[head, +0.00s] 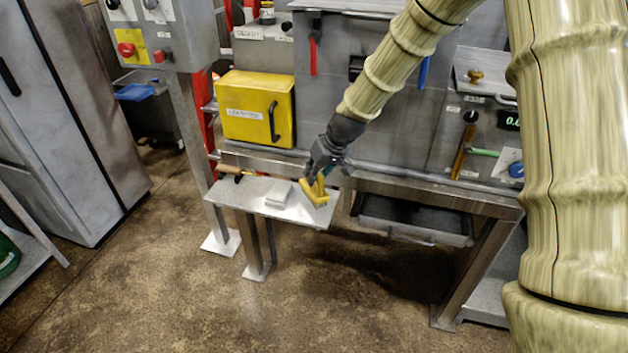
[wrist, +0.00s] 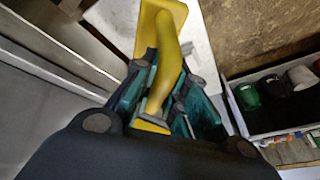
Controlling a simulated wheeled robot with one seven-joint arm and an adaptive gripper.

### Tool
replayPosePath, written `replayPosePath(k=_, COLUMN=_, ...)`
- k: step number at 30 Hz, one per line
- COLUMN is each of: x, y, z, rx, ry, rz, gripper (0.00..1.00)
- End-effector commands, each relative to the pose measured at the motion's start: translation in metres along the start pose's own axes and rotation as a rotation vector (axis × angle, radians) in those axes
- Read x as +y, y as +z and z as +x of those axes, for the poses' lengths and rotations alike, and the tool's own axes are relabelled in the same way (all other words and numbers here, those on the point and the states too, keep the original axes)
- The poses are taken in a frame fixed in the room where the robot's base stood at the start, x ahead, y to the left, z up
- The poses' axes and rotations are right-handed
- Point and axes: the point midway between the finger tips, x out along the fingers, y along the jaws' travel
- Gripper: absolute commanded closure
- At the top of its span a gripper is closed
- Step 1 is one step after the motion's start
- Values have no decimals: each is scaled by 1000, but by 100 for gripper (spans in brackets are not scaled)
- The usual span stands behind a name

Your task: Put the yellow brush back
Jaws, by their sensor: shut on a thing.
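The yellow brush (head: 317,193) shows in the head view at the right end of the small grey shelf (head: 250,190). My gripper (head: 323,172) reaches down from above and is shut on it. In the wrist view, the yellow brush (wrist: 167,70) stands between the teal-padded fingers of my gripper (wrist: 165,105), its curved handle gripped and a flat yellow part at the far end. I cannot tell whether the brush touches the shelf or is held just above it.
A pale block (head: 279,195) and a wooden-handled tool (head: 237,171) lie on the shelf. A yellow box (head: 257,108) is on the machine behind. A dark tray (head: 415,219) sits below right. The wrist view shows a bin (wrist: 240,113) of bottles. Floor in front is clear.

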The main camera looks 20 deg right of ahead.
Motion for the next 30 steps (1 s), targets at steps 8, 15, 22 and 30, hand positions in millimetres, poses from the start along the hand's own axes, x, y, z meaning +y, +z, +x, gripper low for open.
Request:
replayPosePath(k=8, x=4, y=-4, z=14, rx=-2, ry=-1, rz=3, gripper=100)
replayPosePath(k=15, x=9, y=5, z=35, rx=0, ry=-1, rz=1, gripper=100)
replayPosePath(k=22, x=9, y=5, z=36, rx=0, ry=0, rz=0, gripper=100)
replayPosePath(k=30, x=10, y=6, z=38, rx=0, ry=0, rz=1, gripper=64)
